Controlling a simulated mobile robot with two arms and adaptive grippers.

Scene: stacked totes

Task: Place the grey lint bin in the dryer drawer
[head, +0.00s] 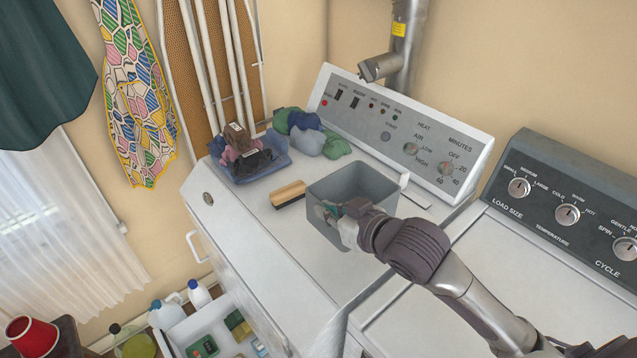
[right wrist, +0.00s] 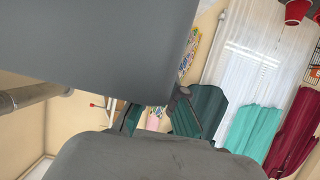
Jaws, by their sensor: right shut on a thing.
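The grey lint bin (head: 345,184) is an open box over the white dryer top (head: 262,228), right of a brush. I cannot tell whether it rests on the top or hangs just above it. My right gripper (head: 340,214) is shut on the bin's near wall. In the right wrist view the bin (right wrist: 90,50) fills the upper left, between and above the fingers of the right gripper (right wrist: 150,112). My left gripper is not in view.
The control panel (head: 400,130) rises behind. Bottles (head: 166,314) stand beside the drawer. A washer (head: 430,320) is at the right.

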